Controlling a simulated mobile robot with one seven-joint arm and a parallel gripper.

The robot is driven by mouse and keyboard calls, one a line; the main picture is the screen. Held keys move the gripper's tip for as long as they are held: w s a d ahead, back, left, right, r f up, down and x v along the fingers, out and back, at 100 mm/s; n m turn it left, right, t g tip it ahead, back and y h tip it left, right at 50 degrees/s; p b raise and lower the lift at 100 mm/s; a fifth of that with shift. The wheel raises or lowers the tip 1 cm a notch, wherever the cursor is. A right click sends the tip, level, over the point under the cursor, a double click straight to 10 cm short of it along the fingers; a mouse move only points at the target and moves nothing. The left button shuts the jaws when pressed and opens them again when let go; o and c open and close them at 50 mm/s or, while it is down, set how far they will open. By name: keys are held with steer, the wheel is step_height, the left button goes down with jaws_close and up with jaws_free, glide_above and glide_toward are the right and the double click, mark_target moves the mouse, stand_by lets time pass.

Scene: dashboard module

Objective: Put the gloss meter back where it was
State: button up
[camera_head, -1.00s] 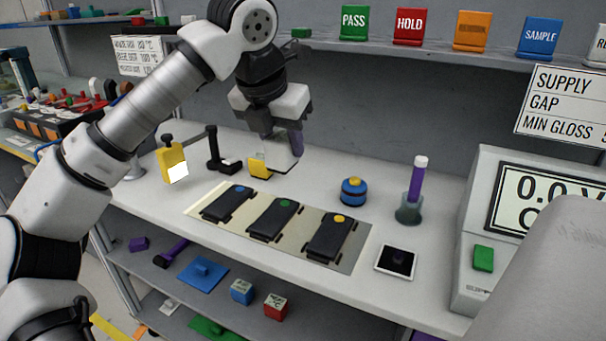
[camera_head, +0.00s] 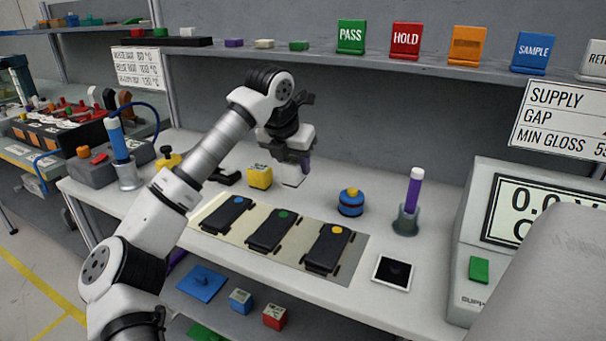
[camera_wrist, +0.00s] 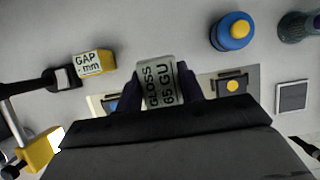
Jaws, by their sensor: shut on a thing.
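The gloss meter (camera_wrist: 158,84) is a pale block whose face reads "GLOSS 65 GU" in the wrist view. My gripper (camera_wrist: 159,88) is shut on it, with one dark finger on each side. In the head view the meter (camera_head: 293,177) shows as a white block below my gripper (camera_head: 297,160), over the rear part of the bench. It is right of the yellow gap gauge (camera_head: 260,177) and left of the blue round pot (camera_head: 351,202). Whether its underside touches the bench cannot be told.
A strip with several dark panels (camera_head: 272,231) lies in front of the meter. A purple stick in a holder (camera_head: 408,216) and a dark square tile (camera_head: 392,273) are to the right. The shelf (camera_head: 420,60) overhangs the back. Bare bench surrounds the meter.

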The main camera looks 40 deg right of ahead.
steer(key=p+x, duration=0.1)
steer(key=x, duration=0.2)
steer(key=d+x, duration=0.1)
steer(key=x, duration=0.3)
steer(key=shift+w+d+p, duration=0.1)
steer(key=shift+w+p, duration=0.15)
steer(key=shift+p, duration=0.1)
steer(key=shift+w+d+f, duration=0.1)
steer(key=shift+d+f, duration=0.05)
steer(key=shift+f, duration=0.15)
steer(key=shift+f, duration=0.2)
steer(key=o, duration=1.2)
steer(key=shift+c, duration=0.2)
